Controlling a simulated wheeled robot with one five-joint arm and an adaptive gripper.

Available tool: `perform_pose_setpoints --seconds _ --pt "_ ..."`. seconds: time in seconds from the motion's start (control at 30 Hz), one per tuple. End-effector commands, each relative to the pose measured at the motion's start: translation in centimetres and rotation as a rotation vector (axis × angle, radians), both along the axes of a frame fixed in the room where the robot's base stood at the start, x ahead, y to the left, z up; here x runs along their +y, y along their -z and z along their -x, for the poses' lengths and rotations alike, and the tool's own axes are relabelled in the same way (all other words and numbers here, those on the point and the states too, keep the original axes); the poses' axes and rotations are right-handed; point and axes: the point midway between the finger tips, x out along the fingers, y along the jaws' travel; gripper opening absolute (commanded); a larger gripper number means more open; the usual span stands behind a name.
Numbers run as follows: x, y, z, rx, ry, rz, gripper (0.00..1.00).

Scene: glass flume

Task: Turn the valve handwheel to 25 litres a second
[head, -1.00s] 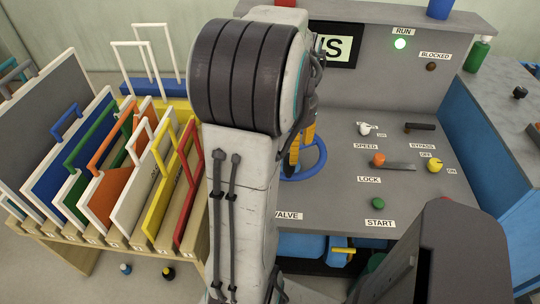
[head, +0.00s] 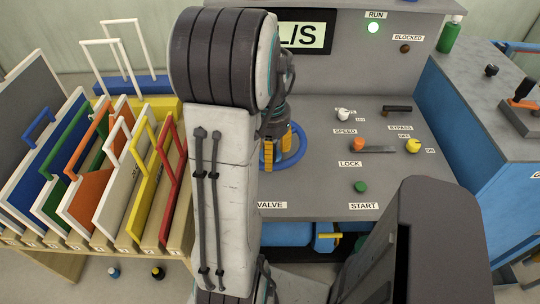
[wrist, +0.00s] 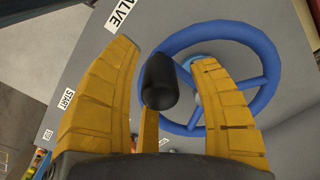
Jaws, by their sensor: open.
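The blue valve handwheel (head: 298,157) lies on the grey console top, above the VALVE label (head: 271,205), partly hidden by my arm. My gripper (head: 282,158) is open over it, with its yellow fingers apart. In the wrist view, the handwheel (wrist: 266,95) shows its rim and spokes, and its black knob (wrist: 158,82) stands between the fingers of my gripper (wrist: 165,55). I cannot tell whether either finger touches the knob. The display (head: 312,35) shows "L/S"; my arm hides its number.
A rack of coloured gate panels (head: 95,160) stands at the left. The console also carries a green start button (head: 360,187), an orange lock knob (head: 358,145) and a yellow bypass knob (head: 413,145). A blue cabinet (head: 480,135) stands right.

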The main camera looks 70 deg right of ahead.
Motion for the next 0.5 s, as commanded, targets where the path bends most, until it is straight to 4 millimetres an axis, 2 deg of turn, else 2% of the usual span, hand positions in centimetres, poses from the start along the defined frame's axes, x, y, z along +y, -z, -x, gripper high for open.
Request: perform_pose_setpoints --seconds 0.2,0.5 --pt "0.0 1.3 0.0 0.000 -0.001 0.000 0.55" --pt "0.0 1.5 0.0 0.000 -0.001 0.000 0.55"
